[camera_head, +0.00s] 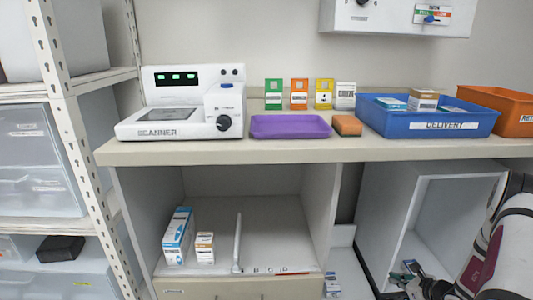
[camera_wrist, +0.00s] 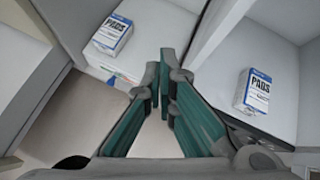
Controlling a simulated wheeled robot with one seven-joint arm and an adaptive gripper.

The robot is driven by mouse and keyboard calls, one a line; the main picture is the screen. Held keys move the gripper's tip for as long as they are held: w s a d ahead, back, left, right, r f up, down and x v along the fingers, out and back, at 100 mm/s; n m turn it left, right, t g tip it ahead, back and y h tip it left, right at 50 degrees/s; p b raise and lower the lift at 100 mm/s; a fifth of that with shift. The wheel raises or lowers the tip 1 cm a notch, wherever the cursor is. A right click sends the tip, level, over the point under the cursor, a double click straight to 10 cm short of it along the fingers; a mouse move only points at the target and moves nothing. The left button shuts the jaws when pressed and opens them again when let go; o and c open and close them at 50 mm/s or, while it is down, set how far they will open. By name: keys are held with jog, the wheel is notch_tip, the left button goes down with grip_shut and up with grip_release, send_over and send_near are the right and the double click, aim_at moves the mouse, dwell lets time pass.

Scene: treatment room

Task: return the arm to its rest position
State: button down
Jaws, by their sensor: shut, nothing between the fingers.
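My arm (camera_head: 497,245) comes in at the right edge of the head view, in front of the open right-hand cabinet. My gripper (camera_head: 408,275) is low at its end, near the bottom of the picture and partly cut off. In the wrist view the two teal-padded fingers (camera_wrist: 165,88) are closed together at the tips, with nothing between them. One white and blue PADS box (camera_wrist: 112,35) lies beyond the fingers to the upper left, another PADS box (camera_wrist: 257,91) to the right. Both are apart from the fingers.
The counter (camera_head: 200,152) holds a scanner (camera_head: 185,105), purple tray (camera_head: 290,126), orange-brown block (camera_head: 347,125), several small coloured boxes, a blue DELIVERY bin (camera_head: 425,118) and an orange bin (camera_head: 515,115). Below are an open shelf with boxes (camera_head: 177,235) and the right cabinet's wall (camera_head: 385,215).

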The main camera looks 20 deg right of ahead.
jog(key=w+a+r+n+g+y, duration=0.1)
jog(key=w+a+r+n+y, duration=0.1)
jog(key=w+a+r+n, duration=0.45)
jog(key=w+a+r+n+g+y, duration=0.1)
jog(key=w+a+r+n+y, duration=0.15)
jog(key=a+r, duration=0.85)
jog(key=s+a+r+n+g, duration=0.2)
jog(key=s+a+r+n, duration=0.3)
jog(key=a+r, duration=0.4)
jog(key=s+a+r+n+g, duration=0.25)
jog(key=a+r+n, duration=0.45)
jog(key=r, duration=0.4)
jog(key=s+a+r+n+t+h, duration=0.1)
jog(key=s+a+r+n+h, duration=0.2)
jog(key=s, duration=0.4)
jog(key=s+a+r+n+h, duration=0.1)
jog(key=s+r+n, duration=0.2)
jog(key=s+n, duration=0.3)
jog(key=s+a+r+n+t+h, duration=0.1)
jog(key=s+a+r+n, duration=0.2)
jog(key=s, duration=0.4)
jog(key=s+f+g, duration=0.3)
jog(key=s+g, duration=0.3)
jog(key=s, duration=0.7)
notch_tip(320, 180, up, 33)
jog(key=d+t+p, duration=0.1)
jog(key=t+p, duration=0.3)
jog(key=p, duration=2.8)
jog(key=shift+w+f, duration=0.15)
jog(key=shift+w, duration=0.15)
